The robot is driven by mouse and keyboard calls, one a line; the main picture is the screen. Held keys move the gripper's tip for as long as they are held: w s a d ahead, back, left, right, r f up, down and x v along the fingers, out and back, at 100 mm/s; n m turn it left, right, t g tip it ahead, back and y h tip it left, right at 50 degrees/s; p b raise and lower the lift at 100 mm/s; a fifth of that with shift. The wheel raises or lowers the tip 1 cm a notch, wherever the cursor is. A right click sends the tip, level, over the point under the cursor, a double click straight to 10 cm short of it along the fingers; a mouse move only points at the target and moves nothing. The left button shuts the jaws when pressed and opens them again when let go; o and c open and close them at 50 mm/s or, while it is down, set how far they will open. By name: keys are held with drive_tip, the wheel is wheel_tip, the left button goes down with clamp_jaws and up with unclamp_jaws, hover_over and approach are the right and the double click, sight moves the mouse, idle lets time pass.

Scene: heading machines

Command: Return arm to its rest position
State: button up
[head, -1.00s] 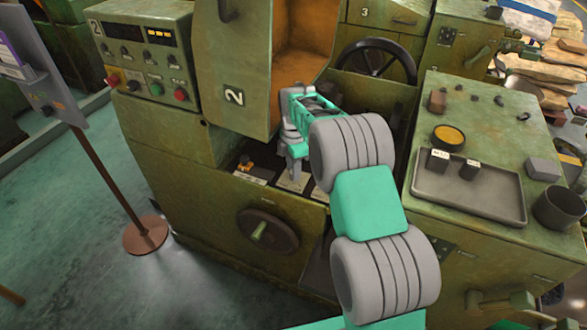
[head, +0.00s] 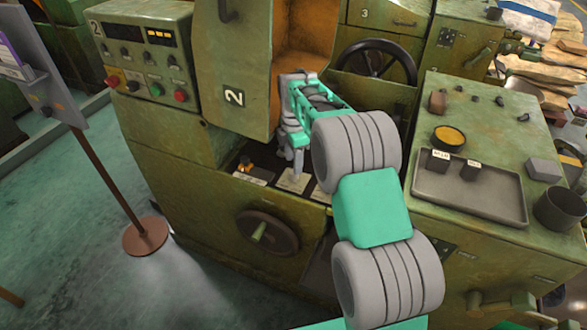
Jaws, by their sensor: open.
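My arm, with grey ribbed joints and teal links, reaches up from the bottom of the head view over the front of the green machine marked 2 (head: 170,140). My gripper (head: 297,165) hangs at the arm's far end, pointing down, above the machine's narrow ledge of small plates. It is open, and nothing shows between its fingers, though they are small and partly overlapping in this view. The machine's opening with the orange inside (head: 300,45) is just behind the gripper.
A handwheel (head: 267,233) is on the machine's front. A control panel (head: 145,50) stands at upper left. On the right, a bench top holds a grey tray (head: 490,200) with two dark blocks, a yellow-filled bowl (head: 448,137) and a dark cup (head: 560,208). A sign stand (head: 110,185) is at left.

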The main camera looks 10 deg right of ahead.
drive_tip(key=shift+r, duration=1.8)
drive_tip(key=shift+s+r, duration=0.1)
drive_tip(key=shift+r, duration=0.05)
drive_tip(key=s+r+m+t, duration=0.1)
drive_tip(key=s+r+m, duration=0.35)
drive_tip(key=s, duration=0.25)
drive_tip(key=s+r+m+t, duration=0.1)
drive_tip(key=s+r+m, duration=0.3)
drive_tip(key=s+m, duration=0.25)
drive_tip(key=s+f+m+t, duration=0.1)
drive_tip(key=s+f+m, duration=0.2)
drive_tip(key=s+m, duration=0.6)
drive_tip(key=s, duration=0.6)
drive_tip(key=shift+a+f+p, duration=0.15)
drive_tip(key=shift+f+p, duration=0.25)
